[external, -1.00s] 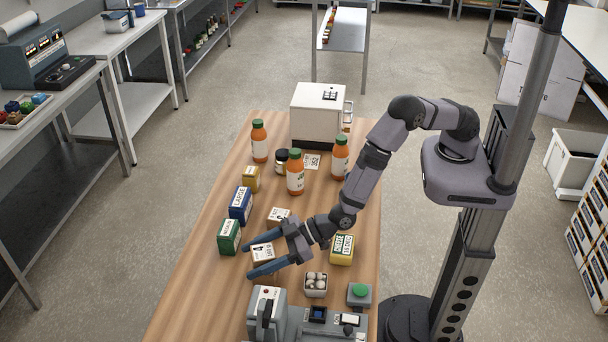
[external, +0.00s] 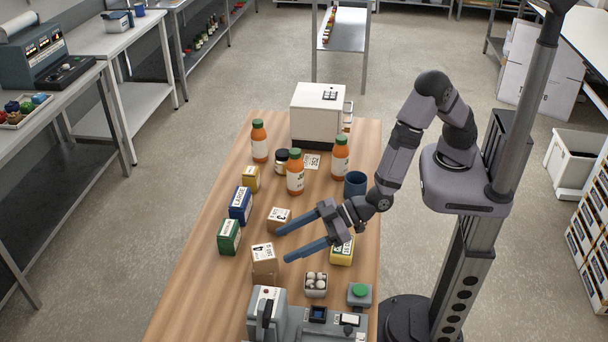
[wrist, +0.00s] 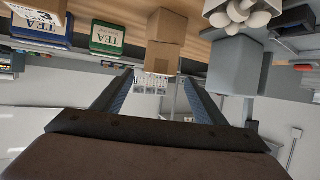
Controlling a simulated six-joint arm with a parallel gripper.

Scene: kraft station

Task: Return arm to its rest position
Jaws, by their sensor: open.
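My gripper (external: 306,243) is open and empty above the right half of the wooden table (external: 188,290) in the external view. Its two blue fingers point left. In the wrist view the spread fingers (wrist: 156,98) have nothing held between them. A stack of small brown cartons (external: 264,267) stands on the table just left of the fingertips. The stack also shows in the wrist view (wrist: 164,40), beyond the fingers. My arm is bent, with its elbow raised. A yellow box (external: 342,255) is partly hidden near the right side of my gripper.
Green (external: 229,237) and blue (external: 240,206) tea boxes stand at the left. Another brown carton (external: 279,220) sits near a fingertip. Juice bottles (external: 295,172) and a blue mug (external: 355,184) stand farther back. An egg carton (external: 316,285) and a grey machine (external: 267,312) are at the front.

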